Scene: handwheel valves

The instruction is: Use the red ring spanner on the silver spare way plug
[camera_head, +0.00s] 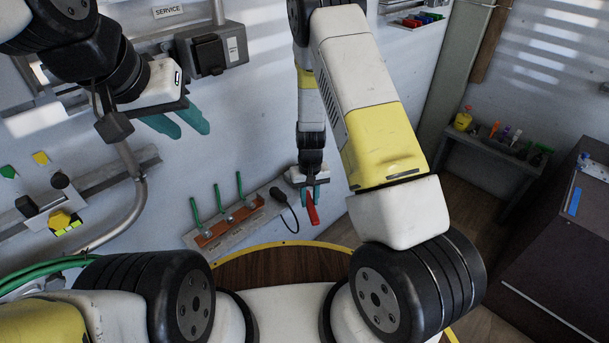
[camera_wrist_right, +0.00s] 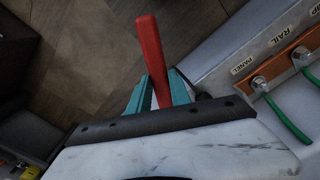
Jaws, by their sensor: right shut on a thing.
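My right gripper (camera_head: 312,196) is shut on the red ring spanner (camera_head: 312,213), which hangs below the fingers near the wall. In the right wrist view the spanner (camera_wrist_right: 150,60) stands out between the teal fingers of the right gripper (camera_wrist_right: 160,82), its long flat red part pointing away from the palm. Its ring end cannot be made out. My left gripper (camera_head: 190,128) is at the upper left, its teal fingers apart and empty. I cannot pick out the silver spare way plug for certain in either view.
A copper bar (camera_head: 230,226) with several green cables sits on a wall ledge left of the right gripper. Labels there read RAIL and PANEL. A grey box (camera_head: 208,52) is under a SERVICE sign. A dark cabinet (camera_head: 560,230) and a shelf (camera_head: 490,150) stand right.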

